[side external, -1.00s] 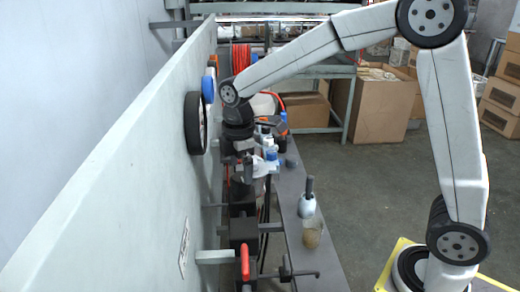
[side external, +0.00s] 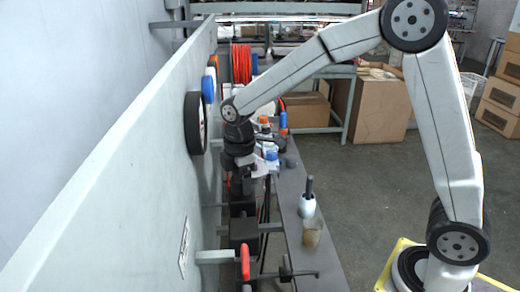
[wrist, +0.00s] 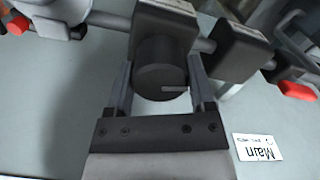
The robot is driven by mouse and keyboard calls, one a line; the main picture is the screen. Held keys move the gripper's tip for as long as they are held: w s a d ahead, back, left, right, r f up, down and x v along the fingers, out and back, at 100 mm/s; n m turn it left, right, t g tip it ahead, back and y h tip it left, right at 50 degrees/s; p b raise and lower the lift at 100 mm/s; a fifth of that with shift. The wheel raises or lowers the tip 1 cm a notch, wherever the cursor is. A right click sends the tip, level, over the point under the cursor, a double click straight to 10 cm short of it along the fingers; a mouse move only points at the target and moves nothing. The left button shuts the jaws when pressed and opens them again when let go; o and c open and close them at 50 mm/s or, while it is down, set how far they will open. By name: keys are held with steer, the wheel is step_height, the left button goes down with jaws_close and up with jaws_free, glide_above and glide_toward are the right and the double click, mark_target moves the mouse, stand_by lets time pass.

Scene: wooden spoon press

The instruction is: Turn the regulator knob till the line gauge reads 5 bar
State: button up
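The regulator knob (wrist: 160,82) is a dark round cylinder with a pale line mark on its face, in the wrist view. My gripper (wrist: 163,75) has one finger on each side of it, spread apart with narrow gaps; I see no clear grip. In the side external view my gripper (side external: 240,172) is low beside the panel, and the knob is hidden there. A black-rimmed gauge (side external: 194,122) and a blue-rimmed gauge (side external: 208,89) on the panel are seen nearly edge-on. I cannot read either, nor tell which is the line gauge.
A pipe with dark blocks (wrist: 236,50) and red-ended handles (wrist: 298,90) runs beside the knob. A "Main" label (wrist: 258,147) is on the panel (side external: 110,190). A narrow shelf (side external: 318,270) holds a bottle (side external: 307,206) and a cup (side external: 312,236). A red lever (side external: 245,262) stands nearer the camera.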

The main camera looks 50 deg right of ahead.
steer(key=shift+m, duration=0.4)
steer(key=m, duration=0.8)
steer(key=shift+r+m, duration=0.1)
steer(key=shift+m, duration=0.2)
steer(key=m, duration=0.4)
steer(key=shift+m, duration=2.2)
steer(key=o, duration=1.2)
steer(key=shift+r, duration=0.1)
